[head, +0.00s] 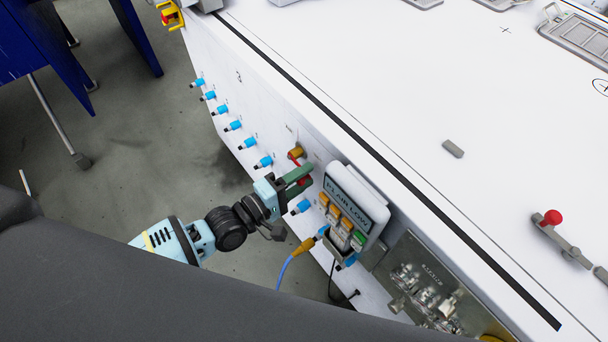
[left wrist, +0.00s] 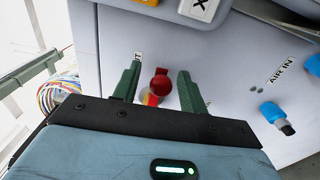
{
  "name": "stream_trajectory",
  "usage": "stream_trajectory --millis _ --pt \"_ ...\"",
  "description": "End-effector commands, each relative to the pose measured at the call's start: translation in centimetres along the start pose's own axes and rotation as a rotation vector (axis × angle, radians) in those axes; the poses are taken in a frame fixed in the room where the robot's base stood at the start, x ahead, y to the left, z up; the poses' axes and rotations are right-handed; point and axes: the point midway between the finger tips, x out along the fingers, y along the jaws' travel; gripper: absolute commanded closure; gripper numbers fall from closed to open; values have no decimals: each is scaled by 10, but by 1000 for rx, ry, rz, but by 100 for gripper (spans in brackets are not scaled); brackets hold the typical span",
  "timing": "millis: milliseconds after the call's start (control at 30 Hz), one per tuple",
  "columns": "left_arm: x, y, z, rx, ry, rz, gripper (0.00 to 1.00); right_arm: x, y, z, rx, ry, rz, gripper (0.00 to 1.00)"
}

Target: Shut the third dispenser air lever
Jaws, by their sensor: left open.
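A red lever (left wrist: 159,82) stands out from the white side panel in the left wrist view, with yellow beneath it. My left gripper (left wrist: 157,73) is open, with one green finger on each side of the lever and visible gaps to both. In the head view my left gripper (head: 306,180) reaches the machine's side wall, with red between its fingers. A brass valve body (head: 296,153) shows just beyond the upper finger. I cannot tell from the views which numbered dispenser this lever serves. My right gripper is not in view.
A grey box with a display (head: 350,199) and coloured buttons juts out right beside the gripper. Several blue fittings (head: 234,125) line the wall. A blue air fitting (left wrist: 272,112) is marked AIR IN. A blue cable (head: 286,268) hangs below. The white tabletop (head: 400,80) is mostly clear.

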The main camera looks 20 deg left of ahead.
Motion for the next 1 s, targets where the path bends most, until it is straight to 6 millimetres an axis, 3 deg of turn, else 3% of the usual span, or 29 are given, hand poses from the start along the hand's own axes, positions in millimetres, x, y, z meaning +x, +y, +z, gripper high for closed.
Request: stream_trajectory --millis 433,1000 --pt "-64 0 0 1 0 0 57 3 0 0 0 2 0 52" --pt "-71 1 0 0 0 2 57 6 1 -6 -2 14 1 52"
